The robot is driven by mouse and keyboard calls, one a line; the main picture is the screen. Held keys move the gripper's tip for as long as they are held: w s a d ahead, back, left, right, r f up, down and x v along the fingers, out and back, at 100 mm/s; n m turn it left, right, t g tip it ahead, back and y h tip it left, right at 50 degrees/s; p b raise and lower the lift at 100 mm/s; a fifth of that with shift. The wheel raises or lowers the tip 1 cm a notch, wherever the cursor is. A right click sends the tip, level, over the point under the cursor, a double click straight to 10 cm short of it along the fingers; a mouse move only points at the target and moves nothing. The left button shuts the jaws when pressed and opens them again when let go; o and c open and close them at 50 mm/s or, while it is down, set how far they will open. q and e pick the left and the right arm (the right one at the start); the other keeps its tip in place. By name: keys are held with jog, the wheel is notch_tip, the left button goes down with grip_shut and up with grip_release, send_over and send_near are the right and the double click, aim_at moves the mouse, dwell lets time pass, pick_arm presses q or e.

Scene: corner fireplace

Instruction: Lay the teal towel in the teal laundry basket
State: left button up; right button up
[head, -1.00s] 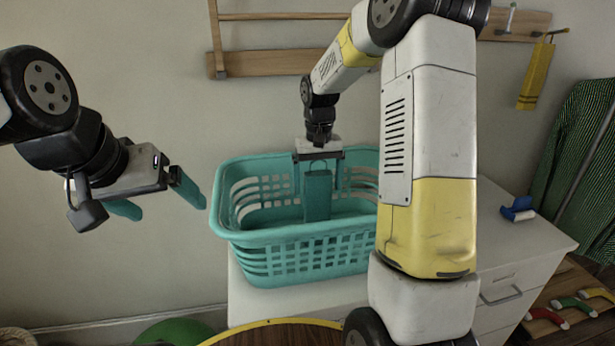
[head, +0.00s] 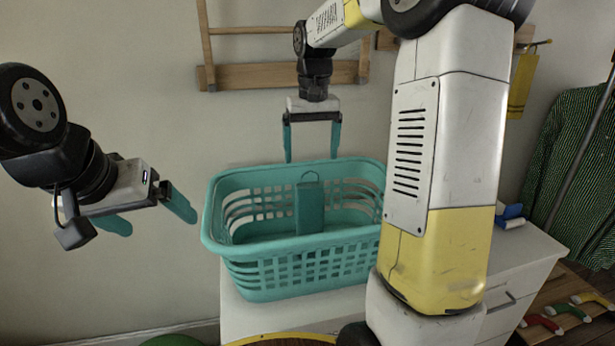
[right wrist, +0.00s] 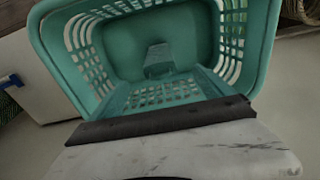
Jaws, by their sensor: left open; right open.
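The teal towel (head: 310,207), a folded slab with a small loop on top, stands upright inside the teal laundry basket (head: 300,247), apart from my gripper. In the right wrist view the towel (right wrist: 158,60) is inside the basket (right wrist: 70,80), below the gripper. My right gripper (head: 311,155) is open and empty, above the towel near the basket's back rim. My left gripper (head: 158,221) is open and empty in the air, left of the basket.
The basket stands on a white cabinet (head: 535,246). A wooden rack (head: 235,76) is on the wall behind. A blue and white item (head: 511,216) lies on the cabinet at right. My right arm hides part of the basket's right side.

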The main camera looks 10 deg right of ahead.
jog(key=s+a+t+y, duration=0.2)
jog(key=s+t, duration=0.3)
jog(key=s, duration=1.7)
jog(key=shift+s+r+t, duration=0.25)
jog(key=shift+r+t, duration=0.05)
jog(key=shift+r, duration=0.05)
jog(key=shift+d, duration=0.1)
